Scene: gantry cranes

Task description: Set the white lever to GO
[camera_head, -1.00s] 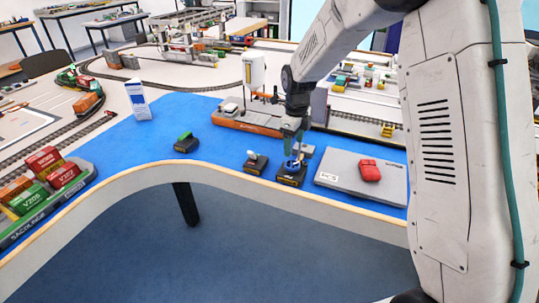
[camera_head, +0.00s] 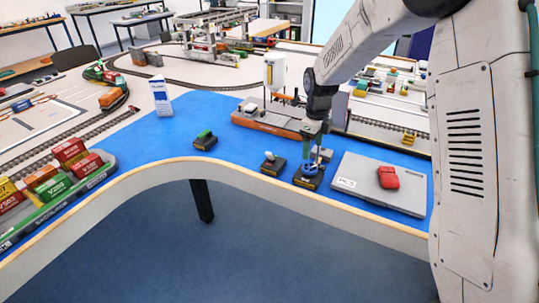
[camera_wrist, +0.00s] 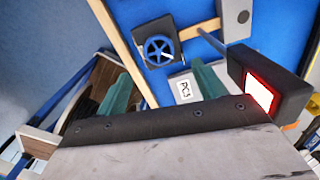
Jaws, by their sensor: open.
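The white lever (camera_head: 269,155) is a small white knob on a black base (camera_head: 273,166) near the table's front edge in the head view. Its GO marking is too small to read. I cannot make the lever out in the wrist view. My gripper (camera_head: 313,153) points down over the blue handwheel (camera_head: 310,169), just right of the lever, and is apart from the lever. In the wrist view its two teal fingers (camera_wrist: 163,88) are spread with nothing between them, and the handwheel (camera_wrist: 158,50) on its black box lies beyond them.
A grey case (camera_head: 350,182) marked PC5, with a red object (camera_head: 388,177) on it, lies to the right. A black base with a green top (camera_head: 204,139) stands to the left.

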